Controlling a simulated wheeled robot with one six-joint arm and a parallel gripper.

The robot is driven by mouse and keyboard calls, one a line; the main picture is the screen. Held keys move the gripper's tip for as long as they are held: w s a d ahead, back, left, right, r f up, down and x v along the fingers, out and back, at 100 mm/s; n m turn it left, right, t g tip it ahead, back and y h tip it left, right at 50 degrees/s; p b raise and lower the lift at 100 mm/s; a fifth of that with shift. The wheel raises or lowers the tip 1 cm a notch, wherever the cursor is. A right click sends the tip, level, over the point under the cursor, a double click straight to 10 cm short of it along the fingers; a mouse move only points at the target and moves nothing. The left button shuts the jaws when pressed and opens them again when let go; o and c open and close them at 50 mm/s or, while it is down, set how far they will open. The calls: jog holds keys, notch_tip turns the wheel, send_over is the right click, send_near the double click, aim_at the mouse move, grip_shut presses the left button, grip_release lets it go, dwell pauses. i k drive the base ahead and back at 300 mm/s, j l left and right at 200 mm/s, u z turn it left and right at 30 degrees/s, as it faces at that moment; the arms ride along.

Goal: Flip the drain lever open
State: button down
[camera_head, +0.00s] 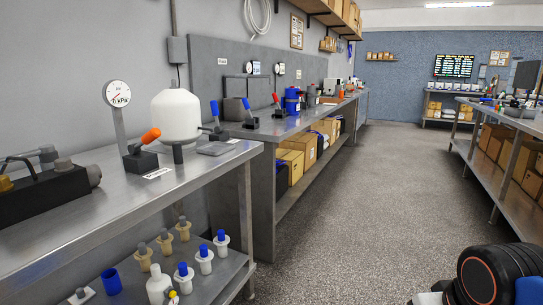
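Several levers on dark blocks stand on the left bench, and I cannot tell by a readable label which is the drain lever. The nearest, an orange-tipped lever (150,137), tilts up to the right beside a white label, in front of a white round tank (177,115). A blue-tipped lever (215,110) stands nearly upright just right of the tank. Farther back are another blue-tipped lever (247,105) and a red-tipped lever (276,99), both tilted to the left. My gripper is not in view; only dark and blue parts of my arm show at the bottom right.
A steel bench (120,205) runs along the left wall, with a dial gauge (118,94) reading in kPa. Boxes (291,163) sit under the farther bench. The grey floor aisle (365,210) is clear. Another bench stands right.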

aim_at(219, 129)
jog(key=i+l+z, duration=0.15)
jog(key=i+z, duration=0.2)
jog(key=i, duration=0.35)
jog(key=i+z, duration=0.35)
jog(key=i, duration=0.3)
jog(key=i+u, duration=0.85)
jog(key=i+l+u, duration=0.2)
jog(key=u, duration=0.25)
jog(key=i+l+u, duration=0.4)
jog(key=k+j, duration=0.05)
